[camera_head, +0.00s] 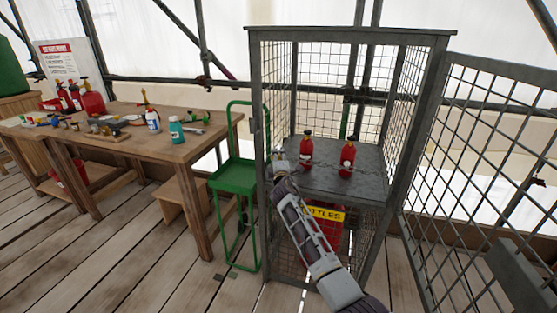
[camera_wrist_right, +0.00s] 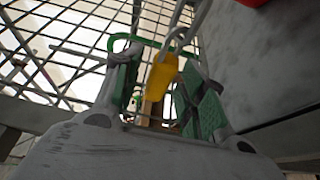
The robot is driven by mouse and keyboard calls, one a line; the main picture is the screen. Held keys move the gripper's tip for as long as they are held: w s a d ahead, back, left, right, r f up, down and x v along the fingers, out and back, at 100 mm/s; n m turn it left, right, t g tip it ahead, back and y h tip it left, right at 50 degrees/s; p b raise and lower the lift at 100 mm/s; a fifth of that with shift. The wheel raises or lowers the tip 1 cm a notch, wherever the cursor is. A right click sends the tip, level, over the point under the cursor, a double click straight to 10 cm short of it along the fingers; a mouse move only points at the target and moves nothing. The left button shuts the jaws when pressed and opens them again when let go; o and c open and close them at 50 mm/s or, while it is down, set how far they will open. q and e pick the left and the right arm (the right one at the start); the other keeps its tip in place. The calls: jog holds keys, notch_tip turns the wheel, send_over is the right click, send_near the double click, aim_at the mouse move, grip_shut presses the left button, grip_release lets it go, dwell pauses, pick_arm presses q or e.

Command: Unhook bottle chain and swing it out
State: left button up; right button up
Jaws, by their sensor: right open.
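The wire-mesh cage (camera_head: 433,55) stands open, with two small red bottles (camera_head: 306,150) (camera_head: 347,160) on its grey shelf (camera_head: 325,183). A thin dark chain appears to run across in front of the bottles, though it is hard to make out. My right gripper (camera_head: 279,166) is at the cage's left front post, level with the shelf. In the right wrist view its green-padded fingers (camera_wrist_right: 158,88) are open on either side of a yellow hook-like piece (camera_wrist_right: 161,72), which hangs from a grey link (camera_wrist_right: 178,42). Contact cannot be told. My left gripper is out of view.
The mesh door (camera_head: 480,170) is swung open to the right. A green trolley (camera_head: 232,183) stands close to the cage's left side. A wooden workbench (camera_head: 150,150) with bottles and tools is further left.

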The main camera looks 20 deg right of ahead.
jog(key=shift+w+d, duration=0.1)
jog(key=shift+w, duration=0.35)
jog(key=shift+c, duration=0.2)
grip_shut()
